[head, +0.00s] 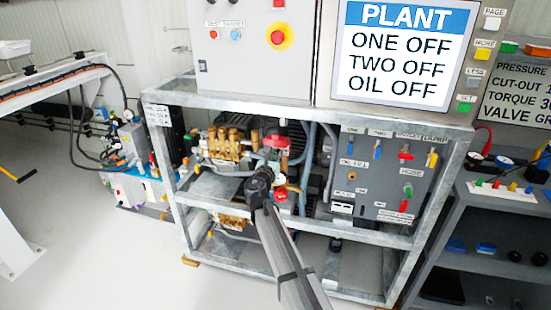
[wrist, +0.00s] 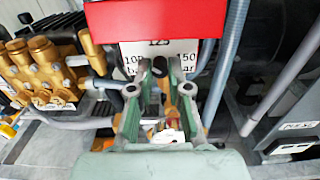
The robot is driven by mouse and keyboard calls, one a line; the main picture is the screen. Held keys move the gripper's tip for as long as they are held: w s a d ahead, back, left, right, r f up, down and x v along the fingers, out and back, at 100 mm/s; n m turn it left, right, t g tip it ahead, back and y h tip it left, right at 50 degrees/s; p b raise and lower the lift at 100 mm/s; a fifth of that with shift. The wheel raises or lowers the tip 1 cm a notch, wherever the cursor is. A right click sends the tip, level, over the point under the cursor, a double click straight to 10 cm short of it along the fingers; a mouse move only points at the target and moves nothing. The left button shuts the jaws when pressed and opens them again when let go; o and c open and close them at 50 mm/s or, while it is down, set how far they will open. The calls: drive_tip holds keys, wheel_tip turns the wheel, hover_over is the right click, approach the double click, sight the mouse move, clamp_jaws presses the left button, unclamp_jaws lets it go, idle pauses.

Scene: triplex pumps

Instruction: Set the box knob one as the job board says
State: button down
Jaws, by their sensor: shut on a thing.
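A red box (wrist: 150,20) sits at the top of the wrist view, with a white scale plate (wrist: 188,46) under it. The plate reads 125 in the middle, with 150 at right and a partly covered number at left. My gripper (wrist: 160,68) is shut on the box knob in front of this plate; its fingers hide most of the knob, and its pointer cannot be read. In the head view my gripper (head: 264,174) is inside the frame, just below the red box (head: 275,141). The job board (head: 518,90) at right shows a cut-out line, cropped by the picture edge.
Brass pump heads (wrist: 42,65) stand close left of my gripper. A grey hose (wrist: 228,60) runs close on its right. A grey panel (head: 385,180) with coloured switches is at right in the frame. The plant screen (head: 400,50) reads one, two and oil off.

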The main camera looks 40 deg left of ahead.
drive_tip(key=m+b, duration=0.5)
drive_tip(key=b, duration=0.1)
drive_tip(key=shift+f+m, duration=0.3)
drive_tip(key=shift+m, duration=0.1)
drive_tip(key=m+b, duration=0.5)
drive_tip(key=shift+b, duration=0.4)
drive_tip(key=m+b, duration=0.7)
drive_tip(key=shift+m+b, duration=0.3)
drive_tip(key=shift+b, duration=0.1)
drive_tip(key=m+b, duration=0.4)
drive_tip(key=shift+r, duration=0.15)
drive_tip(key=shift+r+m, duration=0.1)
drive_tip(key=shift+m, duration=0.2)
drive_tip(key=c, duration=1.1)
unclamp_jaws()
